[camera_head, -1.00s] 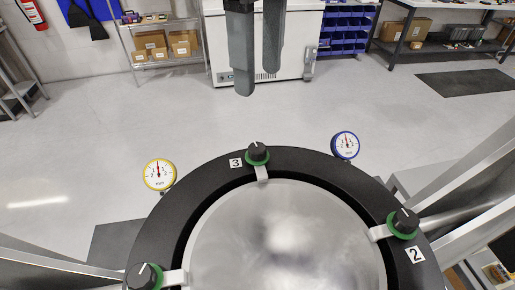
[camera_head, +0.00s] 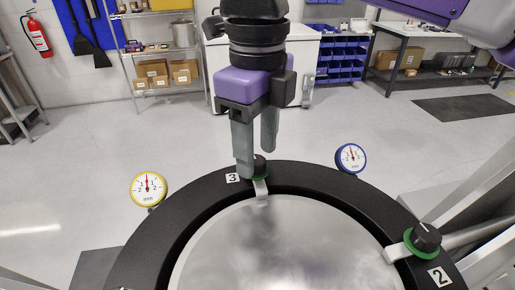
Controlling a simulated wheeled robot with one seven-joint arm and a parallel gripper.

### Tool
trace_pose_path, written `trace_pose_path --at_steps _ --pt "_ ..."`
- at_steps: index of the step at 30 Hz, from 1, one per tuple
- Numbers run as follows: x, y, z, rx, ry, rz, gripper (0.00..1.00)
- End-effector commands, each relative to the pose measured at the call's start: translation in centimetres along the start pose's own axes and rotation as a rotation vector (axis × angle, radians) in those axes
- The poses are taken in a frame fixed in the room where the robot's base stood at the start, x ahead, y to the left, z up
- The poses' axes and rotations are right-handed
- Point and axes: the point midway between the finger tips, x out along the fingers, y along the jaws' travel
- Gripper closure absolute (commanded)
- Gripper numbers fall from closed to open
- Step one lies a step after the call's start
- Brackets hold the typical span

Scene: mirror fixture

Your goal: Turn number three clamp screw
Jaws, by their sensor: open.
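The number three clamp screw (camera_head: 261,166) is a black knob on a green base at the far side of the black ring (camera_head: 325,182). The white label 3 (camera_head: 232,178) is just left of it. My gripper (camera_head: 255,164) points down at the knob with two grey fingers apart. The left finger is in front of the knob's left side and hides part of it. The other finger ends just above and behind the knob. I cannot tell whether either finger touches it. A metal clamp tab (camera_head: 261,188) reaches from the screw onto the mirror (camera_head: 285,245).
A yellow-rimmed dial gauge (camera_head: 148,187) stands left of the ring and a blue-rimmed one (camera_head: 351,157) at the back right. The number two clamp screw (camera_head: 425,238) is at the right, beside label 2 (camera_head: 439,276). Open floor lies beyond.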

Motion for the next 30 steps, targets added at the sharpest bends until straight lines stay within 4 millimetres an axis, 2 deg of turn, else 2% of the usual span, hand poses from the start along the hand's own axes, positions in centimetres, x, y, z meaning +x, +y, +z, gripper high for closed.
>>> trace_pose_path --at_steps 4,12,14,20,30 --pt "0.91 0.01 -0.04 0.000 0.000 0.001 0.50" --pt "1.11 0.01 -0.02 0.000 0.000 0.000 0.50" --pt "1.10 0.01 -0.02 0.000 0.000 0.000 0.60" --pt "1.09 0.02 -0.01 0.000 0.000 0.000 0.99" --pt "1.06 0.02 -0.01 -0.029 0.000 0.000 1.00"
